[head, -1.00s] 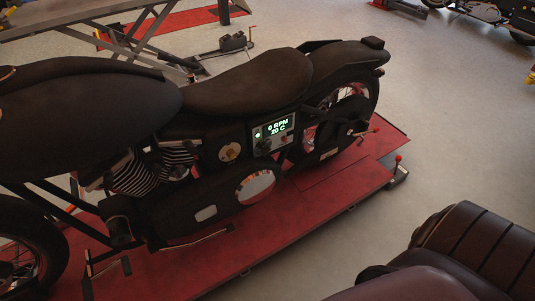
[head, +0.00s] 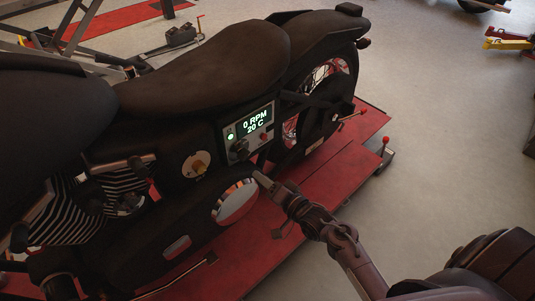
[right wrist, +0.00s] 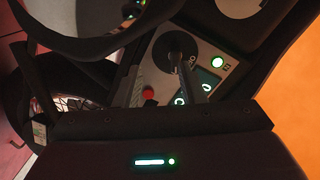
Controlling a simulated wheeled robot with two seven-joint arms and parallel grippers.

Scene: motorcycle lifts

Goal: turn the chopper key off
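The chopper (head: 200,70) stands on a red lift. Its side panel (head: 226,133) has a display (head: 255,124) reading "0 RPM 20 C", a lit green lamp (head: 231,136) and a red button (head: 263,137). The black key (head: 239,150) sits at the panel's lower left. In the right wrist view the key (right wrist: 175,48) lies ahead of the gripper, near the lit lamp (right wrist: 218,62) and red button (right wrist: 148,92). My right gripper (head: 261,179) is just below the panel, apart from the key; its fingers look spread. My left gripper is not in view.
The red lift platform (head: 335,160) runs under the chopper, with a red-knobbed lever (head: 385,142) at its edge. Another lift (head: 120,20) stands behind.

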